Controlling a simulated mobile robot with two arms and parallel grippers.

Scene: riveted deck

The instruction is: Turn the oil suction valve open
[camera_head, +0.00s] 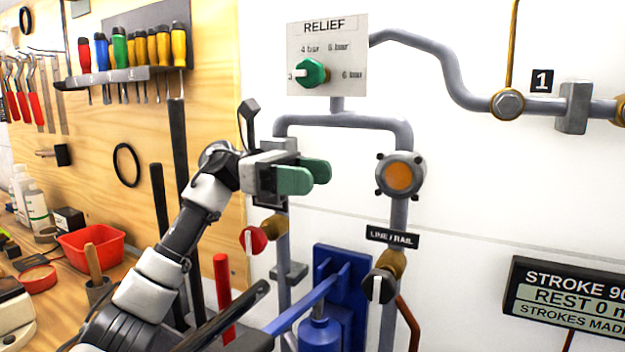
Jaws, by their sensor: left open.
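Two small valves sit on grey pipes on the white wall. One has a round red knob (254,241) with a white upright bar, on a brass body (273,227) on the left pipe. The other has a black knob (379,287) with a white upright mark, below a plate reading LINE / RAIL (391,238). No readable label says oil suction, so I cannot tell for certain which valve that is. My left gripper (304,177), with green fingertips, is open and empty, above and right of the red knob. It hides part of the left pipe. My right gripper is not in view.
A RELIEF panel (327,40) with a green knob is above my gripper. An orange-faced round fitting (400,177) is on the right pipe. A blue pump (340,265) stands below. A STROKE display (568,300) is at right. A tool board and bench with a red bin (92,246) are left.

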